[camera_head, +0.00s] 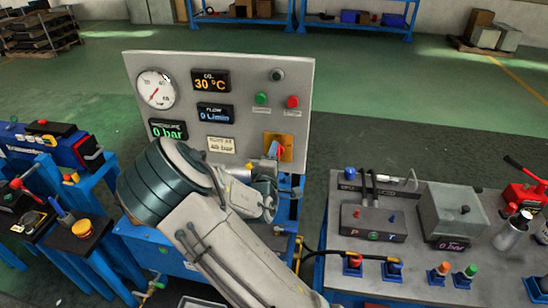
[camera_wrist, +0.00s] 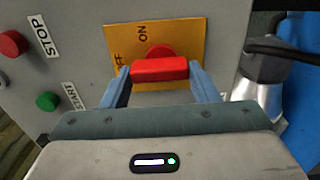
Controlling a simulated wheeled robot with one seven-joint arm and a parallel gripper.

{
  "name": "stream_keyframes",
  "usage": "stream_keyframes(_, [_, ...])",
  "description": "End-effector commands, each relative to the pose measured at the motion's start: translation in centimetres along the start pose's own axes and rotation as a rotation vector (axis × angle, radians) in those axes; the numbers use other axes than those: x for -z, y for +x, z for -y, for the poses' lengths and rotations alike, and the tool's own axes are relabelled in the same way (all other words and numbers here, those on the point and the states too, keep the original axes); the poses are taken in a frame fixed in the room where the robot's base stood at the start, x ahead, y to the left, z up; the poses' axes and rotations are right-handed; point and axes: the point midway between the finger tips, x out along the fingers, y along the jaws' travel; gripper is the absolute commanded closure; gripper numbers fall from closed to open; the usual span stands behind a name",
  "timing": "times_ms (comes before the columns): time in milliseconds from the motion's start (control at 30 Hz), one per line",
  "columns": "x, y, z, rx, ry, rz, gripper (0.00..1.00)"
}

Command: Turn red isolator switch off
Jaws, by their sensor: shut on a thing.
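The red isolator switch (camera_wrist: 160,69) sits on a yellow plate (camera_wrist: 190,38) marked ON and OFF. Its red handle bar lies level across the wrist view, between the two blue fingers of my gripper (camera_wrist: 160,76), which is shut on it. The round red base shows behind the bar, below the ON mark. In the head view the yellow plate (camera_head: 287,148) is at the lower right of the grey panel (camera_head: 225,75), with a little red of the switch (camera_head: 280,151) beside it. My gripper (camera_head: 272,160) and arm hide the rest there.
Green and red buttons (camera_head: 292,102) sit above the plate, and gauges fill the panel's left. In the wrist view a metal fitting with a dark lever (camera_wrist: 262,65) is close to the right finger. A grey table (camera_head: 440,185) with devices stands at right.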

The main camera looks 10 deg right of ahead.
Motion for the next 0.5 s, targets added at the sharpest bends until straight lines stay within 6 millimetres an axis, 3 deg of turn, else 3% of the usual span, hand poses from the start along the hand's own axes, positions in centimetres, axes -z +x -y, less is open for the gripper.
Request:
stream_keyframes(200, [0.15,-0.03,0.02,0.000,-0.003,-0.004,0.68])
stream_keyframes(233, [0.15,-0.03,0.02,0.000,-0.002,-0.004,0.37])
stream_keyframes(300, [0.12,-0.02,0.02,0.000,-0.002,-0.003,0.24])
stream_keyframes(500, [-0.05,0.03,0.02,0.000,-0.001,0.000,0.24])
